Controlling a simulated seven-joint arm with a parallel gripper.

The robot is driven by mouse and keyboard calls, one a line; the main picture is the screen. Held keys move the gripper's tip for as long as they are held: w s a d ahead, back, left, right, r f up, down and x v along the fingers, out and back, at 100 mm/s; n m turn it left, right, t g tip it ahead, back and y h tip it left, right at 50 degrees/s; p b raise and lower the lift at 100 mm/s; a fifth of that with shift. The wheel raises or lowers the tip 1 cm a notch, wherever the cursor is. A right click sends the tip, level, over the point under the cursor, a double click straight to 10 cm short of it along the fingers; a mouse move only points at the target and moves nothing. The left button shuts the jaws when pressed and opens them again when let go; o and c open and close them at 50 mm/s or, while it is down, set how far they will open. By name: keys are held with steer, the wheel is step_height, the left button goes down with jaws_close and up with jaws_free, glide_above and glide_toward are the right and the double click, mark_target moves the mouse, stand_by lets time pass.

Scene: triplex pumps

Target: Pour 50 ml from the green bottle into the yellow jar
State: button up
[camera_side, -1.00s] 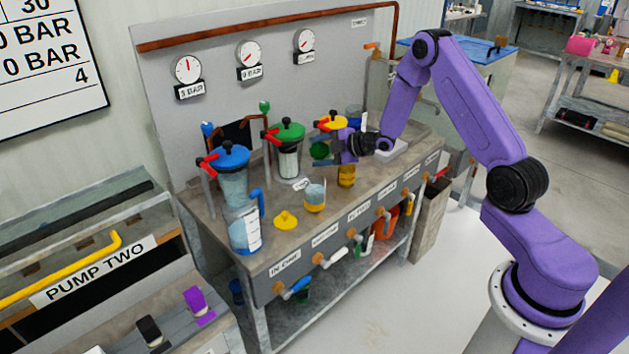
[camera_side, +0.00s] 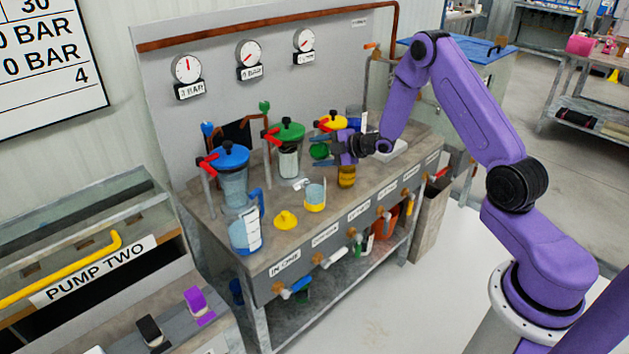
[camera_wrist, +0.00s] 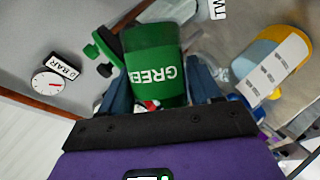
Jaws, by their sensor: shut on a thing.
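My gripper (camera_side: 342,150) is shut on the green bottle (camera_side: 319,151) above the back right of the bench. In the wrist view the bottle (camera_wrist: 155,62) lies between the fingers, its GREEN label upside down. In the side view the bottle appears tilted, with its end pointing left; its mouth is hard to make out. The yellow jar (camera_side: 315,197), clear with a yellow base, stands on the bench to the left of and below the bottle. What looks like this jar, with a white label strip, shows at the right in the wrist view (camera_wrist: 264,53). Its liquid level cannot be read.
A yellow lid (camera_side: 285,220) and a blue jug (camera_side: 244,232) stand left of the jar. Pump vessels with blue (camera_side: 230,155), green (camera_side: 288,133) and yellow (camera_side: 331,122) lids line the back. An amber container (camera_side: 347,176) stands just below my gripper.

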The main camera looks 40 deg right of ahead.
stand_by(0.9)
steer(key=shift+d+f+n+t+h, duration=0.15)
steer(key=shift+f+n+t+h, duration=0.4)
steer(key=shift+f, duration=0.55)
stand_by(1.4)
steer(key=shift+r+n+t+p, duration=0.45)
steer(key=shift+r+n, duration=0.15)
steer(key=shift+n, duration=0.25)
stand_by(2.4)
steer(key=shift+w+f+m+g+y, duration=0.1)
steer(key=shift+f+m+g+y, duration=0.15)
steer(key=shift+f+m+g, duration=0.35)
steer(key=shift+r+m, duration=0.5)
steer(key=shift+r, duration=0.45)
steer(key=shift+r+y, duration=0.1)
steer(key=shift+y, duration=0.2)
steer(key=shift+r+m+g, duration=0.1)
steer(key=shift+m+g, duration=0.2)
